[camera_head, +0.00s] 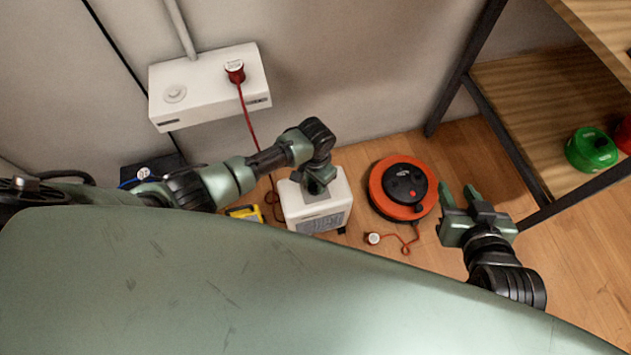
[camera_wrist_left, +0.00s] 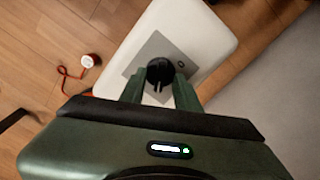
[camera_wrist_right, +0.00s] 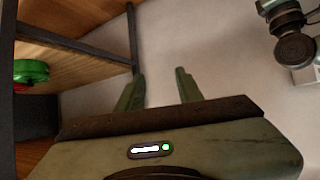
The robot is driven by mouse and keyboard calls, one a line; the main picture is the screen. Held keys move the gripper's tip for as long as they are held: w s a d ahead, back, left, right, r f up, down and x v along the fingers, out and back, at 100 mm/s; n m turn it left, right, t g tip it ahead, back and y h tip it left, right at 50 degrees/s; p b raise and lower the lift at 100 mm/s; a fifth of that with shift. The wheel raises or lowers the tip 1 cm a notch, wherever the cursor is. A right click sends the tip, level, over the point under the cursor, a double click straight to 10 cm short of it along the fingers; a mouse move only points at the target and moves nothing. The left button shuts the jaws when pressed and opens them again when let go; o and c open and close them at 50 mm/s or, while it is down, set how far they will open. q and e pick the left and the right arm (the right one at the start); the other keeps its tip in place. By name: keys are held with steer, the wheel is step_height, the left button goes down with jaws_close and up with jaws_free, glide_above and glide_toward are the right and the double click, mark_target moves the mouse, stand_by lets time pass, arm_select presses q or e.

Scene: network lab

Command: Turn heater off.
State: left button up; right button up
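The heater (camera_head: 330,207) is a small white box on the floor below the wall socket box. Its top has a grey panel (camera_wrist_left: 150,52) with a dark round knob (camera_wrist_left: 159,71); a small round mark sits beside the knob. My left gripper (camera_head: 318,186) points down over the heater's top and hides the knob in the head view. In the left wrist view my left gripper (camera_wrist_left: 160,88) is open, one finger on each side of the knob; I cannot tell whether they touch it. My right gripper (camera_head: 460,193) is open and empty, right of the cable reel; it also shows in the right wrist view (camera_wrist_right: 160,78).
An orange cable reel (camera_head: 397,213) lies right of the heater, with a loose plug (camera_head: 373,238) in front. A red plug (camera_head: 235,72) sits in the wall box (camera_head: 207,88), its cable running down. A metal-framed shelf (camera_head: 535,115) with a green object (camera_head: 592,150) stands at right.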

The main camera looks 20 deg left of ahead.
arm_select(q)
jaws_close()
